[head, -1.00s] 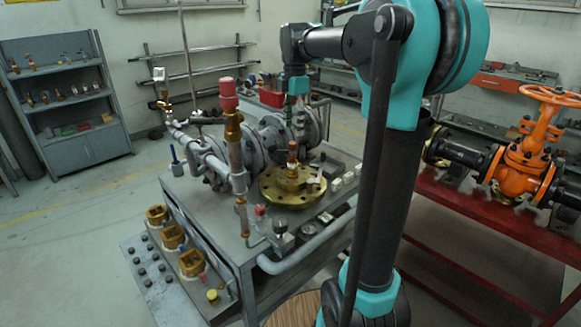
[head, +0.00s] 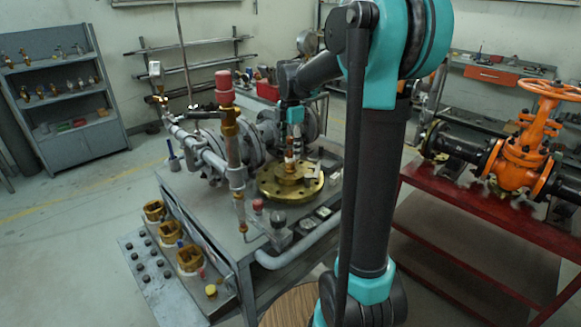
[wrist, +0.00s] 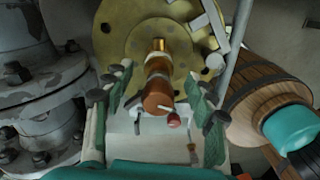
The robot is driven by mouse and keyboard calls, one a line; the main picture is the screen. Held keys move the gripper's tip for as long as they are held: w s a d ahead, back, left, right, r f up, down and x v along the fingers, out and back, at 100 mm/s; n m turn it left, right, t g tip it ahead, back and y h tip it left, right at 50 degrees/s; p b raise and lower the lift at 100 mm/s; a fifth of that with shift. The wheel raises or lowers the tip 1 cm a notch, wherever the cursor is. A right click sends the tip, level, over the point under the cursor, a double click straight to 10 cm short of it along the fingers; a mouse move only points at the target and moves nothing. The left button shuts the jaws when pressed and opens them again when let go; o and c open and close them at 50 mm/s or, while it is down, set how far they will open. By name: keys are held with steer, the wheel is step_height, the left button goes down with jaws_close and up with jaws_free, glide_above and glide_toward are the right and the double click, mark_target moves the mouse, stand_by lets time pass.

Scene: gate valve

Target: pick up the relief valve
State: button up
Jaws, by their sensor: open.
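The relief valve, a small copper-brown fitting (head: 290,167), stands on a round brass flange (head: 311,189) on the grey workbench. In the wrist view the valve (wrist: 158,90) shows a brass tip, a pale band and a small red-ended lever. My gripper (head: 291,149) is over the valve, pointing down. In the wrist view my gripper (wrist: 158,82) is open, with one green-padded finger on each side of the valve. A gap shows on both sides, so it does not appear to touch. The valve's upper part is partly hidden by the gripper in the head view.
A tall pipe with a red cap (head: 224,82) rises left of the flange. Grey flanged piping (head: 256,140) lies behind it. Small parts (head: 312,168) lie on the flange's right side. A red table (head: 466,212) with an orange valve (head: 523,155) stands at right.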

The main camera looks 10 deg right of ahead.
mark_target(290, 155)
step_height(290, 155, down, 5)
steer(key=shift+w+r, duration=0.1)
steer(key=shift+c, duration=0.2)
jaws_close()
